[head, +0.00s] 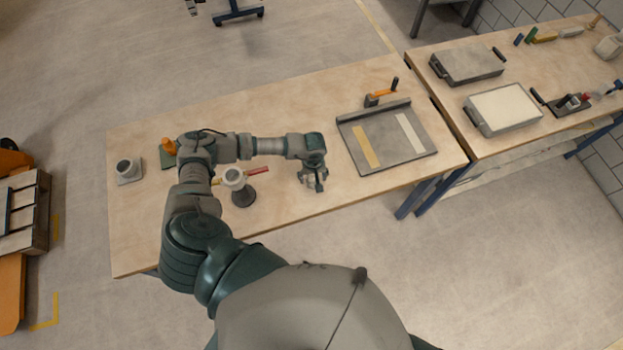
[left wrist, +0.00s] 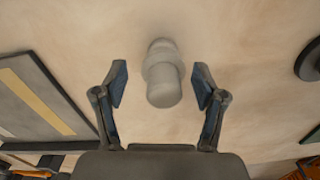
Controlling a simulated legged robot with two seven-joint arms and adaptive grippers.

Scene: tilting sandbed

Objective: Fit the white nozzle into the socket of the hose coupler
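The white nozzle (left wrist: 163,75), a pale stepped cylinder, lies on the table top in the left wrist view. My left gripper (left wrist: 161,84) is open, with one finger on each side of the nozzle and a gap to both. In the head view my left gripper (head: 315,186) points down over the table, and the nozzle is hard to make out under it. A grey cylinder with a round opening on a square plate (head: 127,171) stands at the table's left end; it looks like the hose coupler, but I cannot be sure. My right gripper is not in view.
A grey tray (head: 388,152) with two strips lies to the right. A red-handled tool (head: 257,170) lies behind the stand. Bare table separates gripper and tray.

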